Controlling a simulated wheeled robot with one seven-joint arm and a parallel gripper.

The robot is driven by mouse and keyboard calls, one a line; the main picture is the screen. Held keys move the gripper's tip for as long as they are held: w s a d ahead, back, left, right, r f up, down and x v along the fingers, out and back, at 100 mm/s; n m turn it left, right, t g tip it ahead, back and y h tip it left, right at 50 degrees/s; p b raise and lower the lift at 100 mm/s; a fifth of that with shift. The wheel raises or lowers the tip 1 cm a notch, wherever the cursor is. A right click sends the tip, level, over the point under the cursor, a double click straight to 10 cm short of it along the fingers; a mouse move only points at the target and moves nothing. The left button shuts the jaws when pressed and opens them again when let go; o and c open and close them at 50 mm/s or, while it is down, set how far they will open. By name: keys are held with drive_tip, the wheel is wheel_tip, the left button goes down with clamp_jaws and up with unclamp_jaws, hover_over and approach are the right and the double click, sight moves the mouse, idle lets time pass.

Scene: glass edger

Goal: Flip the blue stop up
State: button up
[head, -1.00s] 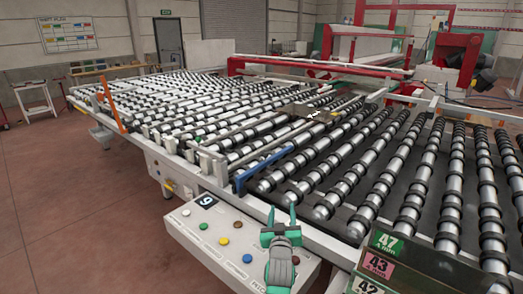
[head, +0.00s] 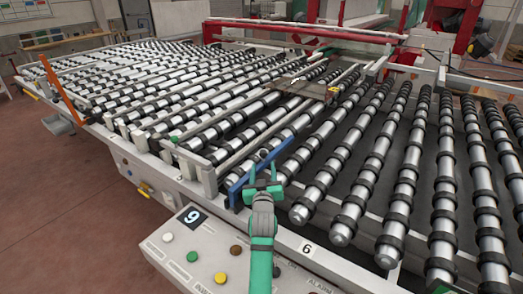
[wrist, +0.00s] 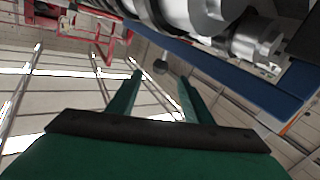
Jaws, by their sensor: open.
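The blue stop (head: 237,186) is a long, low bar lying along the rollers at the near edge of the conveyor. It slants away to the right, and part of it is hidden behind my gripper. In the wrist view the blue stop (wrist: 225,75) runs diagonally across the upper right. My gripper (head: 263,172) is in front of the stop's near half, with its two green fingers pointing toward it. In the wrist view my gripper (wrist: 160,80) is open, with nothing held between the fingers. I cannot tell whether a finger touches the stop.
Black-ringed rollers (head: 350,180) fill the conveyor behind and beside the stop. A control panel (head: 165,253) with coloured buttons lies below my arm. An orange bar (head: 55,88) stands at the far left. Open floor (head: 60,200) lies left.

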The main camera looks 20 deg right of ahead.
sight(264, 157)
drive_tip(key=x, duration=1)
drive_tip(key=shift+a, duration=0.15)
drive_tip(key=shift+s+d, duration=0.1)
drive_tip(key=shift+d, duration=0.1)
drive_tip(key=c, duration=0.8)
clamp_jaws()
